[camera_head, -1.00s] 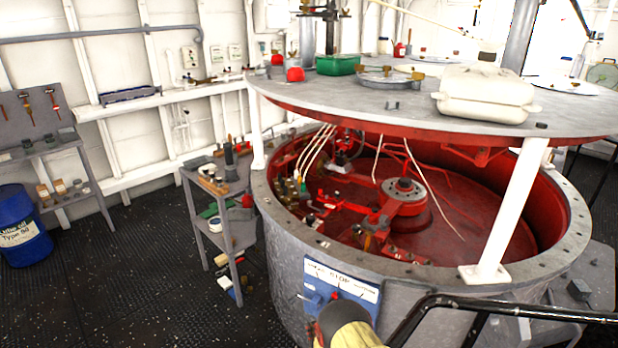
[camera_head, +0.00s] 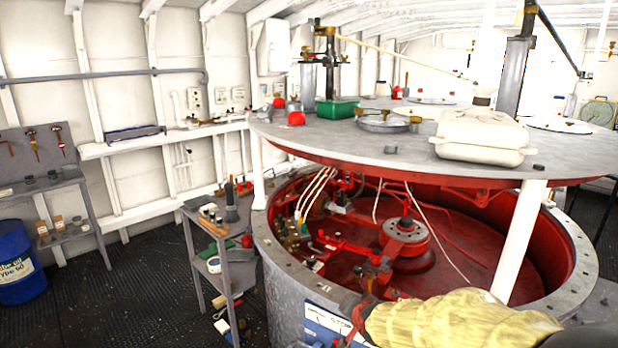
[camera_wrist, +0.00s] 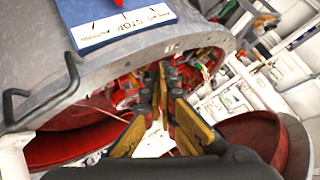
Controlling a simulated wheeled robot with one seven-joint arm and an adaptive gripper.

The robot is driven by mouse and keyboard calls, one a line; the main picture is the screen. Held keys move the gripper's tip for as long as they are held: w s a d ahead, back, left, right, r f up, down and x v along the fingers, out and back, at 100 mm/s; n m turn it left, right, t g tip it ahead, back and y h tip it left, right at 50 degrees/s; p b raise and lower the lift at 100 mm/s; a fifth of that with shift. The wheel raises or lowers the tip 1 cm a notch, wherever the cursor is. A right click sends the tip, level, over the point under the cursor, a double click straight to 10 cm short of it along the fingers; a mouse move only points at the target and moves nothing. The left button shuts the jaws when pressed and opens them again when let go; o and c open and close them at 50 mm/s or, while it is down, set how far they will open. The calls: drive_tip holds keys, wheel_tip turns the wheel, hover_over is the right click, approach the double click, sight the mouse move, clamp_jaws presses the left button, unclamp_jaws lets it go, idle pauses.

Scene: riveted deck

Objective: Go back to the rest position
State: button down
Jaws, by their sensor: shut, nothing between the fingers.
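My gripper (camera_wrist: 163,72) shows in the wrist view with its black and gold fingers brought together at the tips, with nothing held. In the head view my yellow-sleeved arm (camera_head: 460,320) lies across the lower right, in front of the big round grey drum (camera_head: 275,285). In the wrist view the panel (camera_wrist: 118,20) is at the top, apart from the fingers.
A round grey table top (camera_head: 340,140) on white posts stands over the red drum interior (camera_head: 450,265). A grey shelf stand (camera_head: 235,270) is left of the drum. A blue barrel (camera_head: 18,262) is at far left. Dark floor (camera_head: 130,290) between them is clear.

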drive_tip(key=s+d+r+n+g, duration=0.1)
drive_tip(key=s+d+r+n, duration=0.3)
drive_tip(key=s, duration=0.6)
drive_tip(key=s+d+r+g, duration=0.2)
drive_tip(key=s+r, duration=0.3)
drive_tip(key=s, duration=0.5)
drive_tip(key=s+d+n+g+h, duration=0.1)
drive_tip(key=s+d+n, duration=0.1)
drive_tip(key=s, duration=1.5)
drive_tip(key=shift+d+r+g, duration=0.2)
drive_tip(key=shift+r+g, duration=0.1)
drive_tip(key=shift+g, duration=0.1)
